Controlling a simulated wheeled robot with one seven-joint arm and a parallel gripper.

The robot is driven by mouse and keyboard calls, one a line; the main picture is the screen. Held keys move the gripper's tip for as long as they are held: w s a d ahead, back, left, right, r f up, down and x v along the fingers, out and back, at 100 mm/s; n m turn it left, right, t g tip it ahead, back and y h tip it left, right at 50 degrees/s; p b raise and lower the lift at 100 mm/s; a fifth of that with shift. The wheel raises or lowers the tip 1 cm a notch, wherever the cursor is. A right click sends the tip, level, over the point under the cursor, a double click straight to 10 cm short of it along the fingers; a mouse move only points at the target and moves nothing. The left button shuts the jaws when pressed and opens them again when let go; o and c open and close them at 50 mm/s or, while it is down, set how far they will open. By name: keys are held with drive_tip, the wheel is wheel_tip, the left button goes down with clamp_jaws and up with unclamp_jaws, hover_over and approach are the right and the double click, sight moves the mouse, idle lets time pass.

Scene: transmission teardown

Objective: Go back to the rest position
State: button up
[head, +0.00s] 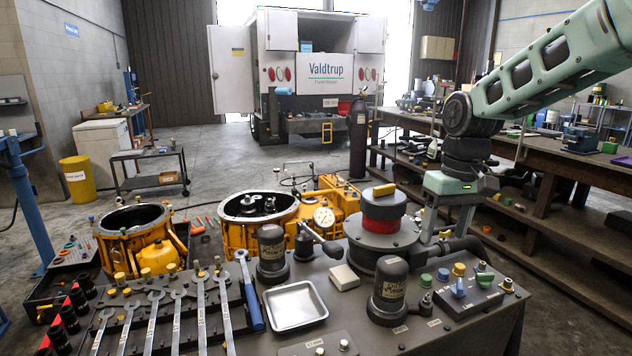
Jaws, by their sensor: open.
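My gripper (446,226) hangs from my pale green arm at the right of the head view. It points down, beside the dark round housing with a red band (384,212) on the grey bench (250,338). Its fingers are apart and I see nothing between them. The lower fingertips are small and partly lost against the dark hose behind the bench top, so I cannot tell how far they are above it. The arm reaches in from the upper right corner.
On the bench are a silver tray (295,305), a row of wrenches (177,318), two dark cylinders and a valve block (468,293). Yellow transmission housings (139,240) stand behind. A long workbench (553,152) runs along the right. Open floor (260,155) lies toward the white truck (317,60).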

drive_tip(key=s+a+f+n, duration=0.1)
drive_tip(key=s+a, duration=0.4)
drive_tip(key=s, duration=0.3)
drive_tip(key=s+a+f+n, duration=0.1)
drive_tip(key=s+a+n, duration=0.1)
drive_tip(key=s+a, duration=0.5)
drive_tip(key=s+f, duration=0.2)
drive_tip(key=s, duration=0.6)
drive_tip(key=s+d+f+n, duration=0.1)
drive_tip(key=s, duration=0.6)
drive_tip(key=shift+s+f+n, duration=0.3)
drive_tip(key=shift+s+f, duration=0.05)
